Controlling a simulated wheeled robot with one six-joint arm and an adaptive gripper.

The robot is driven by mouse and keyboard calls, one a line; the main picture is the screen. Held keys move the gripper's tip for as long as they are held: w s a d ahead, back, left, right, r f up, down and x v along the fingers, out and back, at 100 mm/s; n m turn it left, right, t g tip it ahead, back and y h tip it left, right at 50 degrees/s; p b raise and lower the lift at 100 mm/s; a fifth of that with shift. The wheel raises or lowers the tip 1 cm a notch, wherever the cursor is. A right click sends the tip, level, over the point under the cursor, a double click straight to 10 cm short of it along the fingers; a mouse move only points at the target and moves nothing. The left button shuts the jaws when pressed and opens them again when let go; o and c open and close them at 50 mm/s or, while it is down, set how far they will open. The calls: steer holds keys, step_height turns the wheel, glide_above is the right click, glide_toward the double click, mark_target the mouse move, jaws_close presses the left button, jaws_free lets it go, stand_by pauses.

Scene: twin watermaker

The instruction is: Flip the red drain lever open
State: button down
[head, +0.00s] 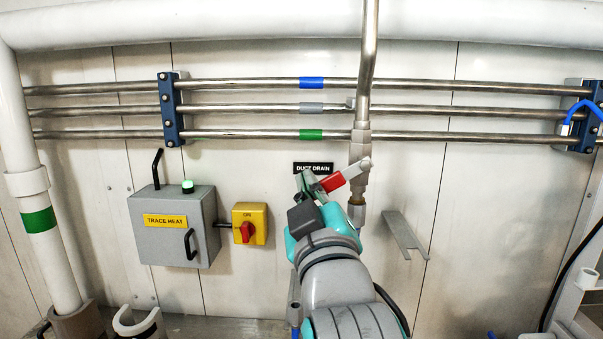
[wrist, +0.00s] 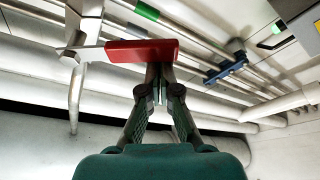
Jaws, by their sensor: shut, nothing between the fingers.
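The red drain lever (head: 333,181) sticks out down and to the left from the valve (head: 360,168) on the vertical pipe, beside the DUCT DRAIN label. In the wrist view the red lever grip (wrist: 140,52) lies across the picture, just past my fingertips. My gripper (head: 308,182) is just left of the lever's free end in the head view. In the wrist view my gripper (wrist: 159,78) has its fingertips together at the grip's edge, near its free end. Nothing is between the fingers. Whether they touch the lever I cannot tell.
A grey TRACE HEAT box (head: 172,228) with a green lamp and a yellow switch box (head: 249,223) with a red knob are on the wall to the left. A grey bracket (head: 404,235) is to the right. Horizontal pipes (head: 240,110) run above.

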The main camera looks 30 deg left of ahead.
steer(key=w+d+f+n+g, duration=0.3)
steer(key=d+f+n+g, duration=0.1)
steer(key=n, duration=0.8)
steer(key=shift+w+d+f, duration=0.15)
steer(key=shift+d+f, duration=0.55)
steer(key=shift+f, duration=0.05)
steer(key=shift+d, duration=0.1)
